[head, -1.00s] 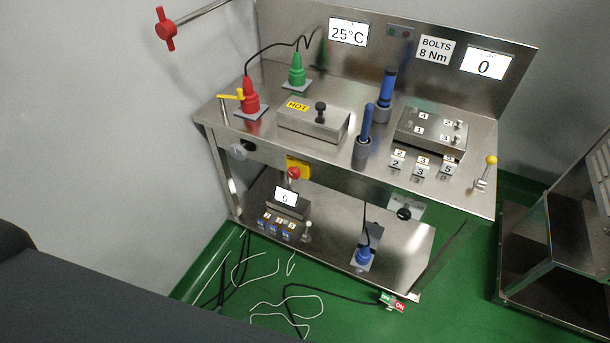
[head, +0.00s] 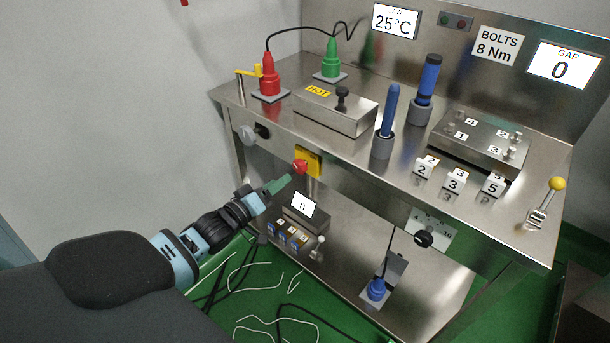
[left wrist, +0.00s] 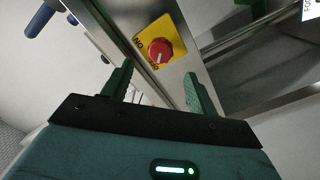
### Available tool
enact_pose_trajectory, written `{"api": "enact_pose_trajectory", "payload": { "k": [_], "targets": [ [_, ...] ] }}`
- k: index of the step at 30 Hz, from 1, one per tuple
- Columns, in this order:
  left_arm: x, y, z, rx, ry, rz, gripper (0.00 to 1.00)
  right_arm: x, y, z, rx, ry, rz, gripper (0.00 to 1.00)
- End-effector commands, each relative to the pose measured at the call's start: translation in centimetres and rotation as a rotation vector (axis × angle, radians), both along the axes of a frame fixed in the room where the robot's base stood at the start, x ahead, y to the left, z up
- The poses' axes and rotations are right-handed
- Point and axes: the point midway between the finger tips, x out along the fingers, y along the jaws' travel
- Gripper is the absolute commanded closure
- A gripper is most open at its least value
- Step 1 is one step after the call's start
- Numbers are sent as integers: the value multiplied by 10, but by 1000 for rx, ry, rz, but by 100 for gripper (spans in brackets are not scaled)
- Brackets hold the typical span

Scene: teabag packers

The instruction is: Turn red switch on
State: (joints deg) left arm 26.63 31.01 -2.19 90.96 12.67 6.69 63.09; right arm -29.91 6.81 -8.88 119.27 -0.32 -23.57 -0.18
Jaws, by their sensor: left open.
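The red switch (head: 301,167) is a round red knob on a yellow plate (head: 312,158) on the front edge of the steel workbench. My right gripper is not in view.
The steel bench top (head: 330,150) carries a red connector (head: 269,76), a HOT box (head: 335,112) and several blocks. Below stands a small display (head: 301,205) on the lower shelf. White and black cables lie on the green floor.

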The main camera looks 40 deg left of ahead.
Motion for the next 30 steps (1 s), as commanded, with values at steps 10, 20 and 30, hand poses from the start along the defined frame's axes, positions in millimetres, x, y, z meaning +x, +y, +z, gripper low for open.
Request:
{"api": "enact_pose_trajectory", "payload": {
  "k": [10,20,30],
  "targets": [
    [25,-2,1,1,-1,0,41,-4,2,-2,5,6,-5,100],
    [65,-6,-1,1,2,-1,41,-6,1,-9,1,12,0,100],
    [77,-7,0,2,2,-1,41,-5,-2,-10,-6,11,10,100]
  ]
}}
